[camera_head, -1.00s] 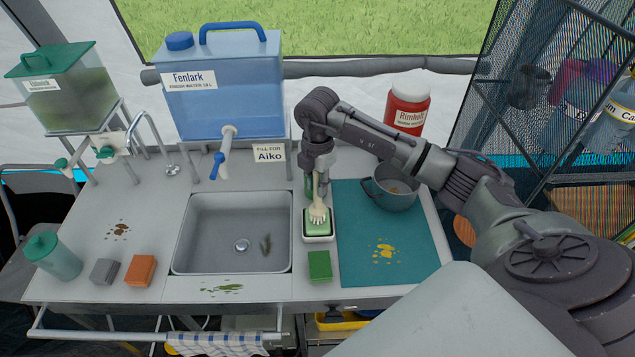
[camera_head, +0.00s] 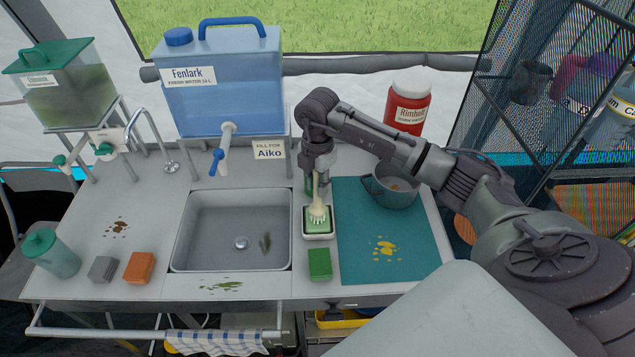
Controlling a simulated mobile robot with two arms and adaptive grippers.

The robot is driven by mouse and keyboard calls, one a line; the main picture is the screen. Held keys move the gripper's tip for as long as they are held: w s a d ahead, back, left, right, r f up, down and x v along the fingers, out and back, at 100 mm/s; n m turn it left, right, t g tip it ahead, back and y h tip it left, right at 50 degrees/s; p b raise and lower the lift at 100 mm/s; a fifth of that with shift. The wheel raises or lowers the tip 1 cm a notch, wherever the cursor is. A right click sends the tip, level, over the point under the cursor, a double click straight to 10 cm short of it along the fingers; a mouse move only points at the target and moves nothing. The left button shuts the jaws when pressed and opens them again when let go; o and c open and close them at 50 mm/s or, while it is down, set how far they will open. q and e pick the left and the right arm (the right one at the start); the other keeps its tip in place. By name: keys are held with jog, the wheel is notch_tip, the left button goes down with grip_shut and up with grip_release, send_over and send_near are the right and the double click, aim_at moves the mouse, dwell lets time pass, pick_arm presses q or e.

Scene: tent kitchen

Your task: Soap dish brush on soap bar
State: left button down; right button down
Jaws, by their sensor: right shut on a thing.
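A pale dish brush (camera_head: 317,207) hangs upright, bristles down, from my right gripper (camera_head: 317,180), which is shut on its handle. The brush head is at the green soap bar (camera_head: 322,226), which lies in a white soap dish (camera_head: 318,237) right of the sink. The head looks to be on or just above the soap; I cannot tell whether they touch. My gripper hides the upper handle. My left gripper is not in view.
The sink (camera_head: 240,220) lies left of the soap dish. A green sponge (camera_head: 320,264) is in front of it. A grey pot (camera_head: 391,188) stands on the teal mat (camera_head: 365,262) to the right. The blue water container's tap (camera_head: 225,148) hangs behind the sink.

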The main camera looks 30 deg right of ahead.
jog(key=shift+f, duration=0.1)
dwell(0.5)
jog(key=shift+r+p, duration=2.55)
jog(key=shift+r, duration=1)
